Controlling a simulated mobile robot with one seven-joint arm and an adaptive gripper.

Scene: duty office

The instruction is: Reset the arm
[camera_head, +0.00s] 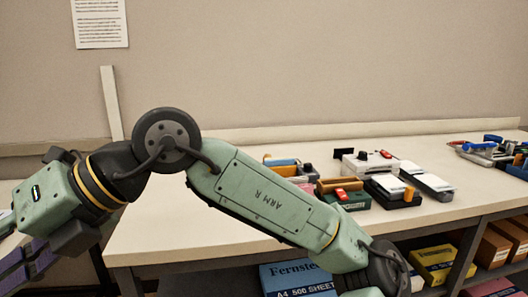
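My arm stretches across the front of the view from the lower right, rises to a dark round joint left of centre, then bends down to the left. My gripper (22,270) is at the lower left, with purple fingers partly cut off by the picture edge. It hangs beside the left end of the table (150,232), apart from the objects on it. Whether the fingers are open or shut does not show clearly, and I see nothing held in the visible part.
A tray of tools (489,153) is at the right. Below are a blue paper box (297,279) and a yellow box (434,262). The table's left part looks bare.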

